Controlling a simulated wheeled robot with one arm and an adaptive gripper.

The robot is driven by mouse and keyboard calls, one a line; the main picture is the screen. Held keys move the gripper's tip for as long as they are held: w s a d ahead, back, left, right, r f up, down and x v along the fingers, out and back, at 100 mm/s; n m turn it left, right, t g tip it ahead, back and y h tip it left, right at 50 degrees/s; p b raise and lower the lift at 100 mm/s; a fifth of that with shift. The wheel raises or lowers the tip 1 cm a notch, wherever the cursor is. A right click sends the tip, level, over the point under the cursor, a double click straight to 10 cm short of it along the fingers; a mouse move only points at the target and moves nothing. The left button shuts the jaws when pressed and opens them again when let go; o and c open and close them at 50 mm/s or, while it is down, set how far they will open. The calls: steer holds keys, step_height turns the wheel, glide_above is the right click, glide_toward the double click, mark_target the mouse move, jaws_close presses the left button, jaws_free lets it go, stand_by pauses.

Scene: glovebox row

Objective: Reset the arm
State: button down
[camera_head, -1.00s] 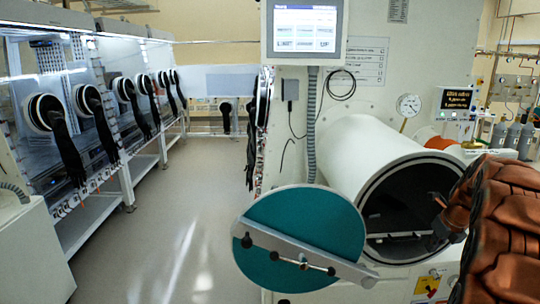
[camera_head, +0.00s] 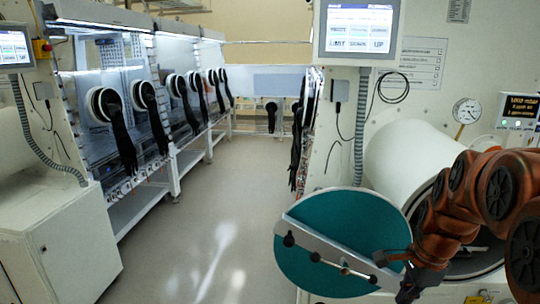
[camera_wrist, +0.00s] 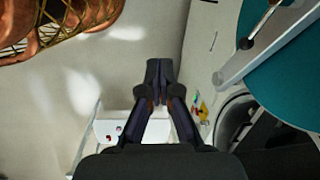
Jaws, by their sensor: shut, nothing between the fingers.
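My orange-brown arm (camera_head: 440,215) reaches in from the right, in front of the round chamber opening. My gripper (camera_head: 408,290) hangs low by the right edge of the teal door, near the bottom of the head view. In the wrist view my gripper (camera_wrist: 160,75) has its dark fingers together and empty, with pale floor behind them. I cannot tell the gap between gripper and door.
The white cylindrical chamber (camera_head: 400,155) stands behind my arm. A touchscreen (camera_head: 362,30) hangs above it. A glovebox row with black gloves (camera_head: 120,130) lines the left, beyond a white cabinet (camera_head: 60,245). The aisle floor (camera_head: 215,210) between is clear.

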steer(key=s+a+f+n+g, duration=0.1)
steer(key=s+a+n, duration=0.3)
steer(key=s+n, duration=0.2)
steer(key=s+a+f+n+g, duration=0.1)
steer(key=s+a+n, duration=0.3)
steer(key=s, duration=0.5)
steer(key=s+a+f+n+g+h, duration=0.1)
steer(key=s+a+n, duration=0.3)
steer(key=s+n, duration=0.4)
steer(key=shift+f, duration=0.35)
steer(key=shift+a, duration=0.25)
